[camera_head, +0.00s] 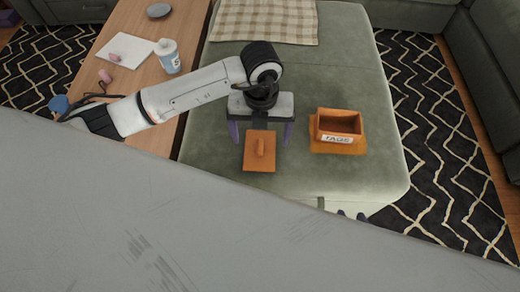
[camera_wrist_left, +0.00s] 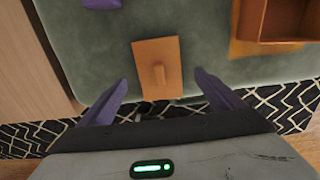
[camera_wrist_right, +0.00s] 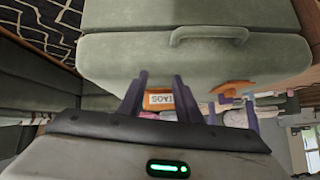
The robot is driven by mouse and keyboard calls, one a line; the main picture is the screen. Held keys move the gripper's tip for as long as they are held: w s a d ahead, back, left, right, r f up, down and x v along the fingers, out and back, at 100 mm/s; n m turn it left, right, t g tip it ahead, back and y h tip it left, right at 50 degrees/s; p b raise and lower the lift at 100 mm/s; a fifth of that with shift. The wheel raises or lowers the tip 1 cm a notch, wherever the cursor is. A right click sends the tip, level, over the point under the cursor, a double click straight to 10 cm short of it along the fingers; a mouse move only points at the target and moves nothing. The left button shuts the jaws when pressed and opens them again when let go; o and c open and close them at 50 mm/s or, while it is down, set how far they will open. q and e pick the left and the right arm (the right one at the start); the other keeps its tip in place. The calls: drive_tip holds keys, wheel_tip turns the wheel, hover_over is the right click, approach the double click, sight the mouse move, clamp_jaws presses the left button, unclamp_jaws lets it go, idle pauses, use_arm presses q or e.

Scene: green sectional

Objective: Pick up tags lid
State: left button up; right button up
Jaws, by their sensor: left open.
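The orange tags lid (camera_head: 259,160) is a flat square plate with a raised ridge handle, lying on the green sofa seat. It also shows in the left wrist view (camera_wrist_left: 158,55). The open orange tags box (camera_head: 338,145), with a white label, sits to the right of the lid. My right gripper (camera_wrist_right: 160,76) is low and in front of the seat, its two fingers apart and empty.
A wooden table (camera_head: 135,85) at the left holds a white cup (camera_head: 167,57), a paper sheet, a grey dish and small pink items. A checked blanket (camera_head: 265,20) lies on the seat's far end.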

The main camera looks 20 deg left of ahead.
sight(260, 146)
use_arm(q)
wheel_tip(260, 146, down, 5)
drive_tip(key=shift+s+r+b, duration=0.1)
drive_tip(key=shift+s+b, duration=0.05)
drive_tip(key=shift+b, duration=0.55)
drive_tip(key=c, duration=1.1)
drive_tip(key=shift+c, duration=0.3)
drive_tip(key=shift+r, duration=0.15)
